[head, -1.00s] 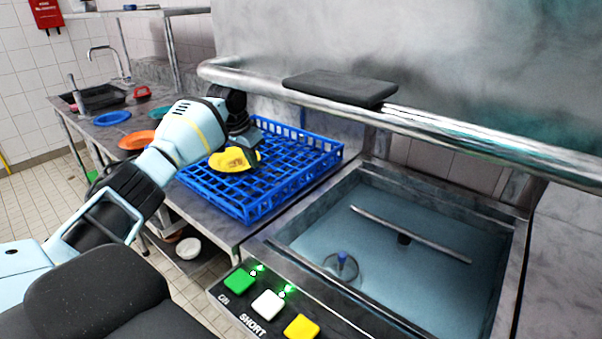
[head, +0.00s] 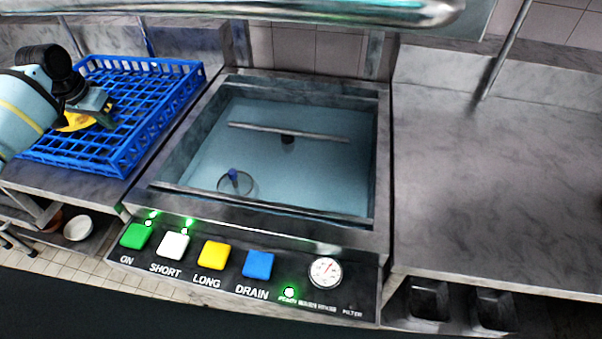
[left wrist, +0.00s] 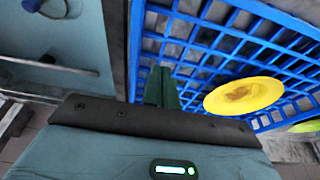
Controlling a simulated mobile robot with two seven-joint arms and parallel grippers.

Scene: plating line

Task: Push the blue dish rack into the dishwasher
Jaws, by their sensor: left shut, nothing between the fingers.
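The blue dish rack (head: 150,130) stands on the metal counter left of the dishwasher (head: 225,218) in the head view. The dishwasher's square basin is open, with bluish water, a spray bar and a blue-topped fitting inside. A yellow dish (head: 76,122) lies in the rack. It also shows in the left wrist view (left wrist: 243,95), where the blue lattice (left wrist: 215,38) fills the upper right. My left gripper (head: 107,120) is shut and empty, over the rack beside the yellow dish. Its closed fingers (left wrist: 163,88) also show in the wrist view; I cannot tell whether they touch the lattice. My right gripper is out of view.
A control panel with coloured buttons (head: 213,254) and a round gauge (head: 325,272) runs along the dishwasher's front. A thick metal bar (head: 300,10) crosses above. The right counter (head: 480,180) is bare. A white bowl (head: 78,228) sits on the shelf below the left counter.

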